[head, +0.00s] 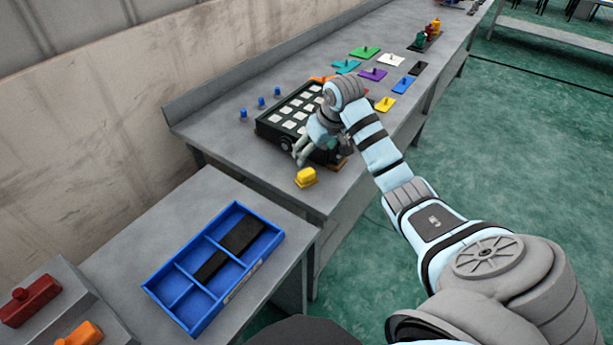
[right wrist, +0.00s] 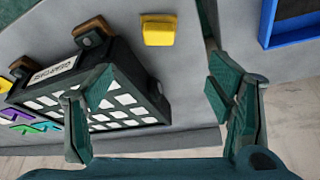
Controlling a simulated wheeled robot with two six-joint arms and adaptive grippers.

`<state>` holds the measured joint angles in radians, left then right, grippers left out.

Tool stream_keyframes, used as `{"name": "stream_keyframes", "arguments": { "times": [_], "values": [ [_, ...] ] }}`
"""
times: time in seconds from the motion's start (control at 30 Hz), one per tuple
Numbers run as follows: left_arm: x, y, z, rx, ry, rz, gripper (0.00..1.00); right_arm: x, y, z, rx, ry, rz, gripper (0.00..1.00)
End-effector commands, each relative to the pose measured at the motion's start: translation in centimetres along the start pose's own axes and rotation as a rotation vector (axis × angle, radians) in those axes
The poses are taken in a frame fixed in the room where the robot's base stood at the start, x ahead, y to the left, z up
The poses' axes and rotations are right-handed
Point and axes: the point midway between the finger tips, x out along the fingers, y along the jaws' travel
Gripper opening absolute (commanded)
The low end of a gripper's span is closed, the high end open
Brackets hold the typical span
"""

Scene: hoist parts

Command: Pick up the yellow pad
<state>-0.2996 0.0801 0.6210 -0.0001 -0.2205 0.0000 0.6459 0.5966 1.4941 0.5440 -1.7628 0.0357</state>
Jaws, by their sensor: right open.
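A small yellow block-shaped pad (head: 305,178) sits near the front edge of the grey bench, beside the near end of a black case. It also shows in the right wrist view (right wrist: 158,31), at top centre beyond my fingers. A flat yellow piece with a small knob (head: 386,104) lies farther back on the bench. My right gripper (head: 301,151) is above the near end of the black case, a little behind the yellow pad. In the right wrist view my right gripper (right wrist: 160,98) is open, with nothing between its fingers. My left gripper is not in view.
The black case (head: 263,129) with white squares stands close to my right gripper. A blue divided tray (head: 157,287) holding black pieces is on the nearer table. Several flat coloured pieces lie farther back. Bench surface in front of the yellow pad is clear.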

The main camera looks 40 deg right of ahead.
Motion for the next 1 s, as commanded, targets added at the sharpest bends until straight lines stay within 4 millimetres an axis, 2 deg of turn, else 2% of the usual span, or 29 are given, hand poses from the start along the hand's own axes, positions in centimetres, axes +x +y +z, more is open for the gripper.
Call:
{"name": "stream_keyframes", "arguments": {
  "times": [0.07, 0.3, 0.47, 0.7, 0.93, 1.0],
  "values": [
    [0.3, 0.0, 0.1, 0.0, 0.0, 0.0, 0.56, 1.0, 0.2, -0.3, 0.01, 0.0, -0.007, 0.75],
    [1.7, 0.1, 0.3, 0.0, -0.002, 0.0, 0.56, 7.4, 0.1, -0.1, 0.009, -0.001, -0.007, 0.75],
    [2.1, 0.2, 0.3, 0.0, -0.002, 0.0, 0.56, 9.4, 0.1, -0.1, 0.007, 0.001, -0.005, 0.75],
    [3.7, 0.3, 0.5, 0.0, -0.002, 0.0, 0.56, 13.8, 0.2, 0.3, 0.008, 0.001, -0.005, 0.75],
    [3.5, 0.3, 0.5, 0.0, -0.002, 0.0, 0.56, 13.9, 0.3, 0.2, 0.005, 0.002, -0.003, 0.75],
    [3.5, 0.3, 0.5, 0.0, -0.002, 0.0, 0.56, 13.9, 0.3, 0.2, 0.005, 0.002, -0.003, 0.64]
  ]
}}
